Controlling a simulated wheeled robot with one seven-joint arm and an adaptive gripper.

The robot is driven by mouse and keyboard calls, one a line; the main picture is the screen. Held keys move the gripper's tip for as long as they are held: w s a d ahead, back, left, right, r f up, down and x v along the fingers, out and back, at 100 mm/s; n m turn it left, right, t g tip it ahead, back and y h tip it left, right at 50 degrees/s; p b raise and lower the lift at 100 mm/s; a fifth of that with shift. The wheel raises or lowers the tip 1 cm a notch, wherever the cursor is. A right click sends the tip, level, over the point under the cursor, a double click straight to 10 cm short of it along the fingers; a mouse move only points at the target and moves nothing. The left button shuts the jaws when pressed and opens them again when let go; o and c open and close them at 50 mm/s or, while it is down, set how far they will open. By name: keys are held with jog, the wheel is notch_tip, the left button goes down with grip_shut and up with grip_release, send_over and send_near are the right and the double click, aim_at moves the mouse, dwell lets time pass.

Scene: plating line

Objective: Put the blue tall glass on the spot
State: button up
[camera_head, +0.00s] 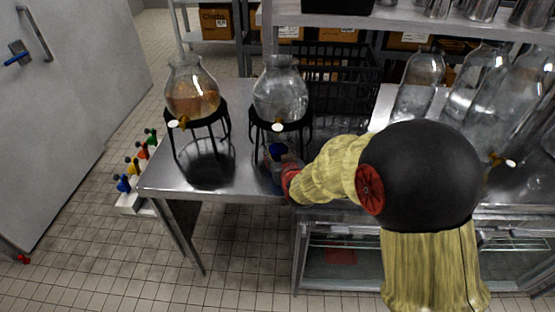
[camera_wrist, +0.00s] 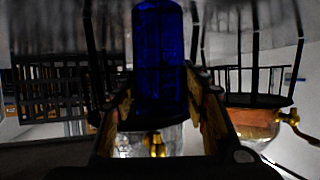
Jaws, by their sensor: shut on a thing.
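The blue tall glass (camera_head: 277,150) is at the front edge of the steel table, in front of the middle dispenser's stand. My gripper (camera_head: 281,167) is shut on it, and my arm comes in from the right. In the wrist view the dark blue glass (camera_wrist: 160,55) stands between the two fingers of my gripper (camera_wrist: 160,92). The head view shows only the glass's upper part clearly; whether its base touches the table I cannot tell. I cannot make out the marked spot in either view.
A clear dispenser (camera_head: 281,95) on a black stand is just behind the glass. An amber dispenser (camera_head: 193,92) stands to its left. A black crate (camera_head: 345,80) and large glass jars (camera_head: 417,85) are at the back right. The steel table (camera_head: 165,178) is bare at its front left.

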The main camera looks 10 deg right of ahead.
jog(key=shift+w+d, duration=0.2)
jog(key=shift+w, duration=0.45)
jog(key=shift+w+d, duration=0.2)
jog(key=shift+w, duration=0.4)
jog(key=shift+f+b, duration=0.45)
jog(key=shift+f, duration=0.05)
jog(key=shift+w, duration=0.1)
jog(key=o, duration=1.4)
jog(key=v, duration=1.2)
